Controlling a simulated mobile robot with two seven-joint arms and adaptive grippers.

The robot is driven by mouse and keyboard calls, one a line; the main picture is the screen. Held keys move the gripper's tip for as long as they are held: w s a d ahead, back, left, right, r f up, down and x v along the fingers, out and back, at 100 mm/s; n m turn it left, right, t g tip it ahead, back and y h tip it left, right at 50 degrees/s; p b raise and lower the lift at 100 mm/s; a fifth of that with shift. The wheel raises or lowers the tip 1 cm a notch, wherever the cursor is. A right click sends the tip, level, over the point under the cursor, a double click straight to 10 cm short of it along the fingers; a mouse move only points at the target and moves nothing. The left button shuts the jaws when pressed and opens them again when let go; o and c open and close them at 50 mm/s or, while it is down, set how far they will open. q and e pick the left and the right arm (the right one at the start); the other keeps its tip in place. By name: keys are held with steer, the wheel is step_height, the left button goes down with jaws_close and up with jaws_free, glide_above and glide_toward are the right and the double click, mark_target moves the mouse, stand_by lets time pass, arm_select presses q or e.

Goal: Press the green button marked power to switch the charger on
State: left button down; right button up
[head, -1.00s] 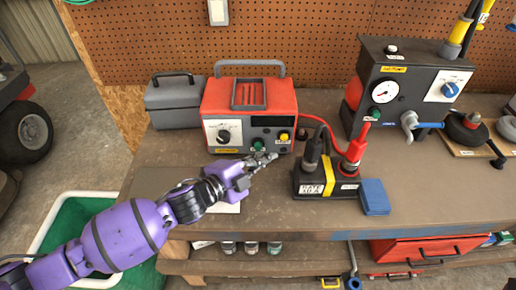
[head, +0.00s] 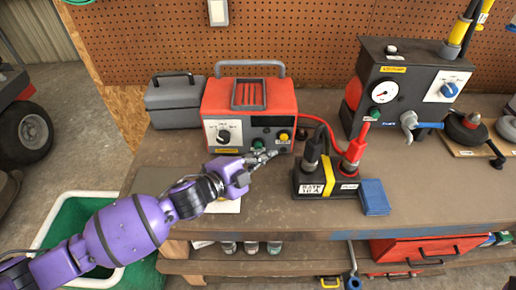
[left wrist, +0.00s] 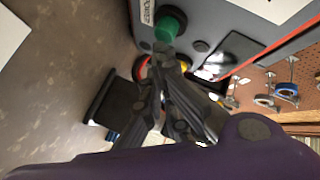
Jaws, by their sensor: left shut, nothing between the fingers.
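The charger (head: 249,103) is a red box with a grey front panel, standing on the workbench. Its green button (left wrist: 168,25) shows at the top of the left wrist view, beside a label reading power (left wrist: 148,12). In the head view the green button (head: 257,144) sits low on the panel, just above my fingers. My left gripper (head: 270,155) is shut and empty in front of the panel's lower edge. In the left wrist view its fingertips (left wrist: 162,58) point toward the button; I cannot tell whether they touch it. My right gripper is not in view.
A black battery (head: 328,182) with black and red clamps stands right of the gripper, a blue sponge-like block (head: 375,197) beside it. A grey toolbox (head: 174,101) stands left of the charger. A gauge unit (head: 408,88) stands at the back right. Bare bench (head: 262,210) lies in front.

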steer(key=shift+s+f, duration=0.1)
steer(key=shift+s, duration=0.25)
arm_select(q)
steer(key=shift+w, duration=0.2)
steer(key=shift+w, duration=0.3)
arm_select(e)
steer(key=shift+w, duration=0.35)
arm_select(q)
steer(key=shift+w, duration=0.2)
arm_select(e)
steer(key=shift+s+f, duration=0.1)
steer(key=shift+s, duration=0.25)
arm_select(q)
steer(key=shift+s, duration=0.15)
steer(key=shift+s+p, duration=0.35)
steer(key=shift+s, duration=0.7)
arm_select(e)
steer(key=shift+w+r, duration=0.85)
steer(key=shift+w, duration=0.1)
